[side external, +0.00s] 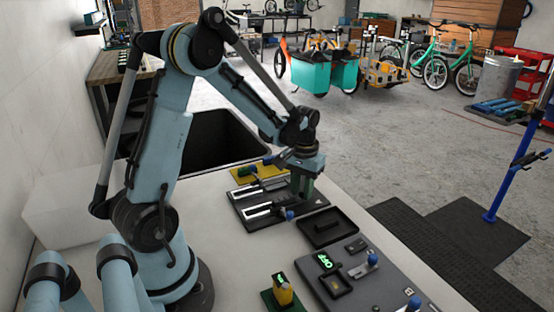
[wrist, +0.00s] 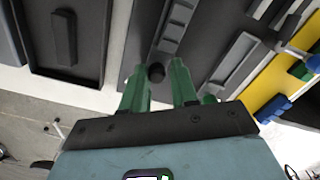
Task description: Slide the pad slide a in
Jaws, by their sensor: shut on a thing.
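A dark slide plate (side external: 270,214) with two long slots and pale strips lies on the bench below my gripper (side external: 304,192). In the wrist view, my green fingers (wrist: 159,88) straddle a dark round knob (wrist: 156,73) at the end of one slotted track (wrist: 174,32), and they are shut on it. I take this as the knob of pad slide a, though no label is readable. A second track (wrist: 235,62) runs beside it to the right. A blue knob (side external: 290,214) shows at the plate's near edge. The fingertips are partly hidden in the side view.
A black tray (side external: 350,225) sits right of the plate, with a grey panel (side external: 374,285) bearing a lit green display in front. A yellow plate (side external: 270,174) with a green block lies behind. A yellow-green device (side external: 283,290) stands at the front. A dark basin (side external: 190,140) opens behind.

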